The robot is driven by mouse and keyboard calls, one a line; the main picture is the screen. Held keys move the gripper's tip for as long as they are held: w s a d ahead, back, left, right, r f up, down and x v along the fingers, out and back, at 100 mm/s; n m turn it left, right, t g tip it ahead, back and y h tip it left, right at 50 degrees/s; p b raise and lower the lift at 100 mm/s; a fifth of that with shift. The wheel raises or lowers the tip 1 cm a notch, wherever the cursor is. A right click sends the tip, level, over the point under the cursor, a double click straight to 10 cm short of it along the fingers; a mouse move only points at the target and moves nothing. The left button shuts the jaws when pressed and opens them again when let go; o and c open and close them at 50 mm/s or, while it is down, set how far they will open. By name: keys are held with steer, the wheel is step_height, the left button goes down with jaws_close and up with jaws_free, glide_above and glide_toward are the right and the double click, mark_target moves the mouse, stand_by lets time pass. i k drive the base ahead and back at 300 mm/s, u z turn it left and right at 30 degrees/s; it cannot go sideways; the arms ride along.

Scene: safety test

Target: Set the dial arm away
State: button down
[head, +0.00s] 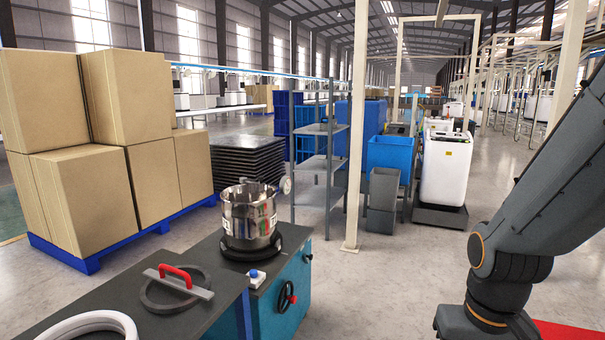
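A round dial gauge (285,186) with a pale face shows at the right of the rim of a shiny metal pot (248,213). A short dark piece at the pot's top seems to link to the dial; I cannot tell how it is fixed. The pot stands upright on a round black base (262,249) on the dark top of a teal cabinet (267,310). My arm shows at the right, apart from the cabinet. My gripper is outside the view.
On the dark worktop (118,262) lie a grey ring with a red-handled bar (178,285) and a white ring (88,325). The cabinet has a black handwheel (286,295) and a blue button box (256,278). Boxes (85,195) stand left, a grey shelf rack (318,165) behind.

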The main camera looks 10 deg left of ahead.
mark_target(285, 184)
steer(key=u, duration=0.1)
steer(key=i, duration=1.8)
steer(key=u, duration=0.5)
steer(key=i, duration=0.65)
steer(key=u, duration=0.2)
